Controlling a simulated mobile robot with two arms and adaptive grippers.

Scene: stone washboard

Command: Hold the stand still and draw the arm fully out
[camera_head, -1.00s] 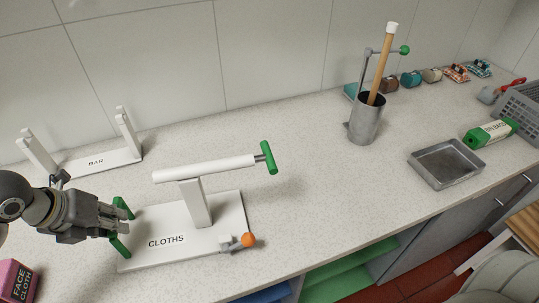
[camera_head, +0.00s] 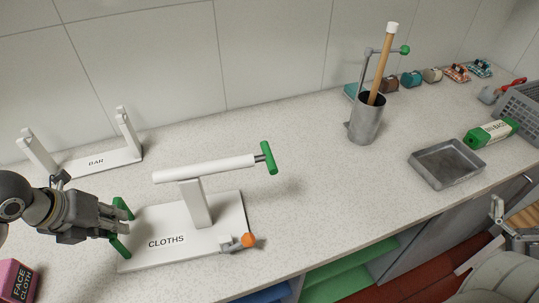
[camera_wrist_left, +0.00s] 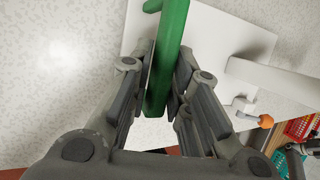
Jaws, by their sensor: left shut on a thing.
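The stand is a white base labelled CLOTHS (camera_head: 205,240) with an upright post on the counter. Its arm is a white horizontal tube (camera_head: 205,169) on the post. A short dark rod shows at the tube's right end, tipped by a green T-handle (camera_head: 269,158). A small lever with an orange knob (camera_head: 248,240) sits at the base's front right corner. My left gripper (camera_head: 122,227) is shut on the green grip at the base's left edge; this grip (camera_wrist_left: 168,55) shows between the fingers in the left wrist view. My right gripper (camera_head: 497,208) is at the right edge, its fingers unclear.
A white BAR stand (camera_head: 95,162) is behind left, and a pink FACE CLOTH box (camera_head: 14,279) is at front left. A metal cup (camera_head: 366,120) with a wooden stick and a grey tray (camera_head: 447,163) stand to the right. The counter right of the T-handle is clear.

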